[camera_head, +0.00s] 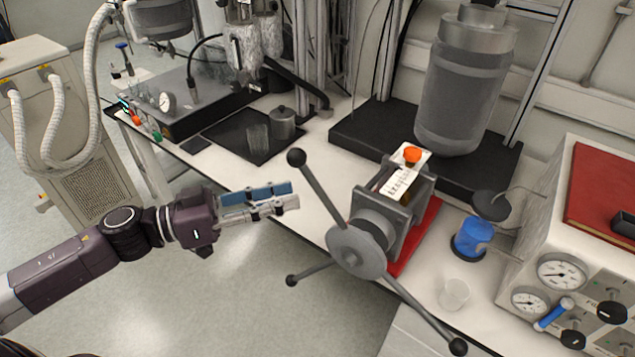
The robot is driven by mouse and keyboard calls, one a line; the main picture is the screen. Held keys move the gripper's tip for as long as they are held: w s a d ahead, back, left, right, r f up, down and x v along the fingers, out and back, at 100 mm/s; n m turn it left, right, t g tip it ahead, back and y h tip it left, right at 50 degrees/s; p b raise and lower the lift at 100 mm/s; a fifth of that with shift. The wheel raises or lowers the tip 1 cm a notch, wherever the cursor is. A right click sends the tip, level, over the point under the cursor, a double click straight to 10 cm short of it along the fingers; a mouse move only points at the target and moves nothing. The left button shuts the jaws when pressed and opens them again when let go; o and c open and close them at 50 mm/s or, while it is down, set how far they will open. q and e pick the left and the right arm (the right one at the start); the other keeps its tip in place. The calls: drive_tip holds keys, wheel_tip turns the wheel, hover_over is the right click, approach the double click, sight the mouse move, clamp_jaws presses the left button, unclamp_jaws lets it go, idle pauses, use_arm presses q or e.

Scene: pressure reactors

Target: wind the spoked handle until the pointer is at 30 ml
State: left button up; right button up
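The spoked handle (357,250) is a grey hub on the front of a grey press-like unit (404,228) on the bench. Three spokes with dark ball knobs show: one up-left (297,157), one lower left (292,281), one lower right (458,347). A white scale (398,184) with fine marks lies on top of the unit, with an orange-red round part (412,155) at its far end. The pointer and its reading are too small to make out. My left gripper (294,196) is left of the handle, below the up-left knob, apart from it, open and empty. My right gripper is out of view.
A blue-capped vessel (472,238) and a clear beaker (454,294) stand right of the unit. A gauge panel (560,285) is at the far right. A large grey cylinder (462,95) stands behind. Open floor (270,290) lies in front of the bench.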

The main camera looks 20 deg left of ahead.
sight(317, 188)
use_arm(q)
drive_tip(key=p+x, duration=0.1)
drive_tip(key=x, duration=0.4)
drive_tip(key=shift+w+d+r+p, duration=0.15)
drive_tip(key=shift+w+p, duration=0.2)
drive_tip(key=shift+p, duration=0.05)
drive_tip(key=shift+w+d+f, duration=0.2)
drive_tip(key=shift+w+d, duration=0.25)
drive_tip(key=shift+d, duration=0.25)
drive_tip(key=shift+c, duration=0.6)
clamp_jaws()
